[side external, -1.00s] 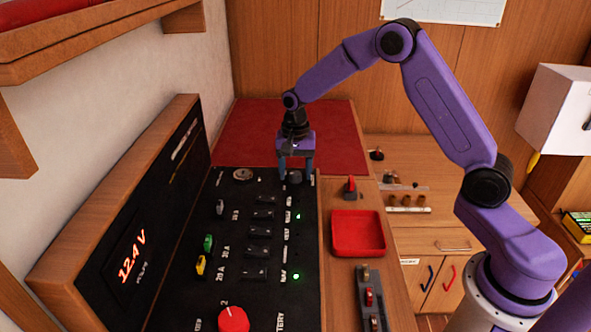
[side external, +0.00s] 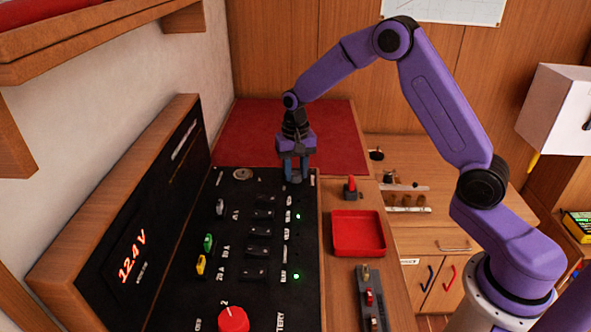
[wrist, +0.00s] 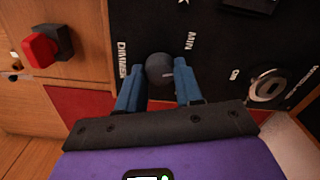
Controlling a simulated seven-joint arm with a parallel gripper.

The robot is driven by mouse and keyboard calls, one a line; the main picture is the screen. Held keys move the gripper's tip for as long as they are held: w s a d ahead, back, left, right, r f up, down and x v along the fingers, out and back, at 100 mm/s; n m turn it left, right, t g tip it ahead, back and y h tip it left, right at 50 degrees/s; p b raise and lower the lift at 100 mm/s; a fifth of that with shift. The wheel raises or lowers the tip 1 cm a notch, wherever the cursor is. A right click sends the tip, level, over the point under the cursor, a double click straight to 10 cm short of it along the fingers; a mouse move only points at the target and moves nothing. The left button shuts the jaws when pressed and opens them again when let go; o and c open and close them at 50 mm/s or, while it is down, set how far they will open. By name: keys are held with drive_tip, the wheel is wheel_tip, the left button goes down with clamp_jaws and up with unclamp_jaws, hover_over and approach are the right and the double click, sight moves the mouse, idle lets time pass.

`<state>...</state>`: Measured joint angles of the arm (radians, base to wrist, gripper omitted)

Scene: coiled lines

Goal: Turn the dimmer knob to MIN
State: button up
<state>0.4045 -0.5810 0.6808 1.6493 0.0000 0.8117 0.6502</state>
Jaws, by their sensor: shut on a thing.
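The dimmer knob (wrist: 159,69) is a dark round knob on the black panel, between the DIMMER and MIN labels in the wrist view. It has a small light pointer mark on its face, on the side toward the right finger, not in line with the MIN label (wrist: 190,41). My gripper (wrist: 160,88) has its blue fingers on either side of the knob and is shut on it. In the side external view my gripper (side external: 295,181) points down at the far end of the panel, and its fingers mostly hide the knob.
The black panel (side external: 185,290) carries rocker switches, a red knob (side external: 233,319), and green and yellow plugs. A red tray (side external: 358,234) and a red-handled switch (side external: 350,188) lie to the right. A round metal key-type fitting (wrist: 268,88) is near the knob.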

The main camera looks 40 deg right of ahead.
sight(295, 174)
drive_tip(key=n, duration=0.4)
drive_tip(key=shift+n, duration=0.3)
drive_tip(key=n, duration=1)
drive_tip(key=shift+n, duration=0.4)
drive_tip(key=n, duration=0.4)
drive_tip(key=shift+n, duration=0.4)
drive_tip(key=o, duration=1)
drive_tip(key=shift+o, duration=0.2)
drive_tip(key=shift+r, duration=0.1)
wheel_tip(295, 174, up, 17)
drive_tip(key=shift+r, duration=0.15)
